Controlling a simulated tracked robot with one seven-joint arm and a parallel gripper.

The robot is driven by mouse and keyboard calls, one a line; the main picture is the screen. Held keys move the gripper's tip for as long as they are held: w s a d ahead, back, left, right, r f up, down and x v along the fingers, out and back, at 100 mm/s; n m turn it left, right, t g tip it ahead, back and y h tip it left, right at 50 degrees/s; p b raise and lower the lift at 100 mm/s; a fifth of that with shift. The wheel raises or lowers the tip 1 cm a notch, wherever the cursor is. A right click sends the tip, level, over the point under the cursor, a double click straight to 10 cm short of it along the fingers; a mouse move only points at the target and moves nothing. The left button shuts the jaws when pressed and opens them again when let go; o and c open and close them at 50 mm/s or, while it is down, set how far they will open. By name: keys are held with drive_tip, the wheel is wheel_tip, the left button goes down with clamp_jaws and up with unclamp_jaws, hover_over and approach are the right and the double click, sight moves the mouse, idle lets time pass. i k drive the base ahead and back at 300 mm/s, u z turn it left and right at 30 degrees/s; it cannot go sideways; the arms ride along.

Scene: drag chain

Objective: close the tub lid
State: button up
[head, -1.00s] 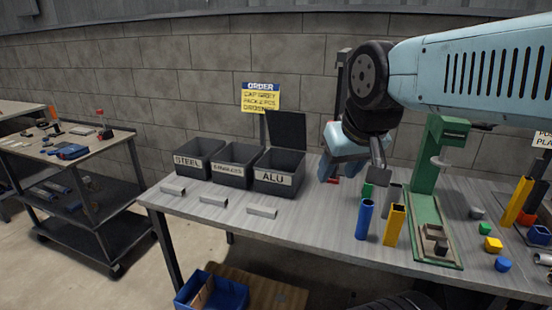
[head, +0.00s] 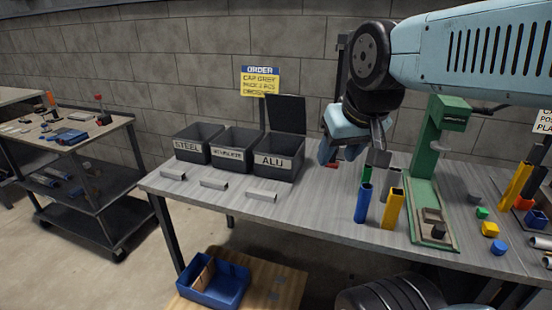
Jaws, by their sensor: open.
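Three dark tubs stand in a row on the grey bench. The ALU tub (head: 278,170) is the right one, and its dark lid (head: 286,114) stands upright at its back, open. The STEEL tub (head: 191,153) and the middle tub (head: 231,162) show no raised lid. My gripper (head: 350,154) is open, pointing down over the bench to the right of the ALU tub. It appears apart from the lid. Its fingers are partly hidden by its own body, and I see nothing held.
Three pale bars (head: 214,184) lie before the tubs. Blue (head: 363,203) and yellow (head: 392,208) tubes stand at centre right. A green press (head: 427,190) stands behind them on the right. An order sign (head: 261,81) is behind the tubs. A blue bin (head: 214,285) sits below the bench.

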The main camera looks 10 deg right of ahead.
sight(286, 113)
drive_tip(key=u, duration=1.4)
drive_tip(key=k, duration=1.7)
drive_tip(key=z, duration=1.05)
drive_tip(key=i, duration=1.65)
drive_tip(key=u, duration=0.05)
